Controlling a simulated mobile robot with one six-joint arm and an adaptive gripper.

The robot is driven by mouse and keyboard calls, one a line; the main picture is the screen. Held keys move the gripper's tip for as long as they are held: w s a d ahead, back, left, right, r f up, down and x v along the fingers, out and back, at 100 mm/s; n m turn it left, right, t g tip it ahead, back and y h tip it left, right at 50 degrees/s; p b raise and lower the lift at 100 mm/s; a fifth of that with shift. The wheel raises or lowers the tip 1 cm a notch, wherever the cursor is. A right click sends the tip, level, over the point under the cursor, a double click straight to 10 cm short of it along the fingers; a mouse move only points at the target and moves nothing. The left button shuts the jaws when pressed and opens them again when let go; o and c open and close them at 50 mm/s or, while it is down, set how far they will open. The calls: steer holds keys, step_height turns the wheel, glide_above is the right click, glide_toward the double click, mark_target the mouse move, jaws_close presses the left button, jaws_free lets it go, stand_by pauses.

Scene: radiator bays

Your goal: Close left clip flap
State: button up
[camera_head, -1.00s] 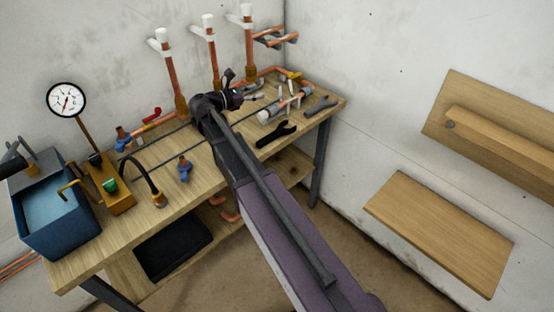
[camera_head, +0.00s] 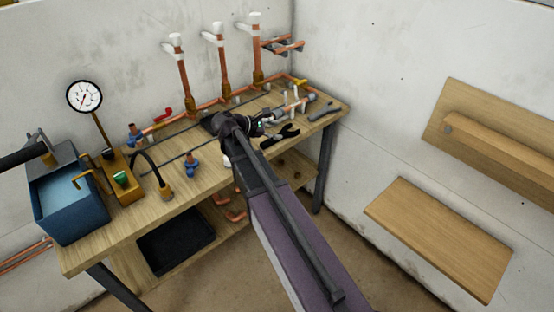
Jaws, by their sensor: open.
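My gripper (camera_head: 263,120) is low over the right part of the wooden workbench (camera_head: 130,228), pointing right. My dark wrist partly hides it, and its fingers are small. It is open, with nothing seen in it. A short copper pipe (camera_head: 297,105) with pale fittings lies just to its right. Small pale clip-like parts stand around this pipe, but I cannot make out the left clip or whether its flap is open. I cannot tell whether the gripper touches anything there.
A black tool (camera_head: 281,136) and a grey wrench (camera_head: 322,111) lie near the gripper. Upright copper pipes (camera_head: 221,70) with white tops stand behind. A blue tank (camera_head: 68,207) and a pressure gauge (camera_head: 84,96) are at the left. White walls close the corner.

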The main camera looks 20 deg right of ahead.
steer(key=s+a+f+m+y, duration=0.2)
steer(key=s+f+m+y, duration=0.2)
steer(key=s+f, duration=0.2)
steer(key=shift+f+m+g+b, duration=0.2)
steer(key=shift+m+g+b, duration=0.15)
steer(key=shift+m+g, duration=0.05)
steer(key=shift+s, duration=0.1)
